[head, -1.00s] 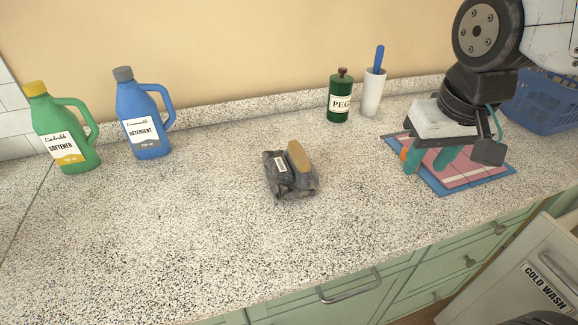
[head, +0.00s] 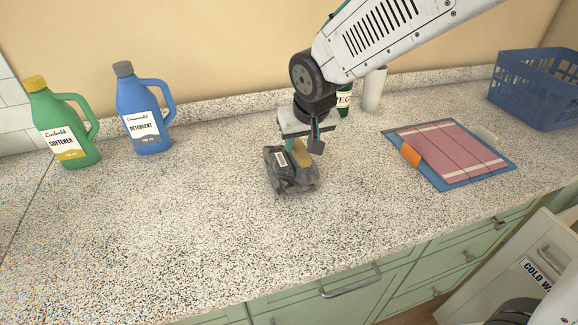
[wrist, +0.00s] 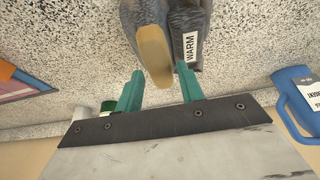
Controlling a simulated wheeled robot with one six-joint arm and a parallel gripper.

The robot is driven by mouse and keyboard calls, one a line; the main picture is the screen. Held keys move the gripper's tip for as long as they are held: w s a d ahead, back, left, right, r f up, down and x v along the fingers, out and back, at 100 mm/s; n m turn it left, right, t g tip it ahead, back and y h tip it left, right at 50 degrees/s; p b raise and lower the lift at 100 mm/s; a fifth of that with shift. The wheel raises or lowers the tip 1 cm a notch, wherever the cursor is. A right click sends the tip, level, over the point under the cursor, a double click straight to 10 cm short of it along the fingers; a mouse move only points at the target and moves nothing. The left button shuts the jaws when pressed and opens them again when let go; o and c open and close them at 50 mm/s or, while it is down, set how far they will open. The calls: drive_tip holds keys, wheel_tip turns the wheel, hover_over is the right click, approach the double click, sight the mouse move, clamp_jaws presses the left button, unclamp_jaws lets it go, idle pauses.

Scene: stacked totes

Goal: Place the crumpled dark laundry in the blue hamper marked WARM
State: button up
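The crumpled dark laundry (head: 279,180) lies on the counter as a small grey-black bundle. In the wrist view the dark bundle (wrist: 190,18) bears a white tag reading WARM. A tan, rounded block-like piece (wrist: 153,55) lies on or against the bundle. My gripper (head: 302,148) is just above the bundle, pointing down. In the wrist view its teal fingers (wrist: 160,76) are apart, with the tan piece's end near and between the tips. A blue slatted basket (head: 540,88) stands at the far right; no WARM mark shows on it.
A blue board (head: 440,183) with a folded pink cloth and orange tab lies to the right. Green softener (head: 62,125) and blue detergent (head: 142,110) bottles stand left. A green PEG canister (head: 344,100) and white cup (head: 373,90) stand behind my gripper. The front counter is clear.

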drive_tip(key=shift+x, duration=1.25)
clamp_jaws()
drive_tip(key=shift+r, duration=0.1)
idle(0.3)
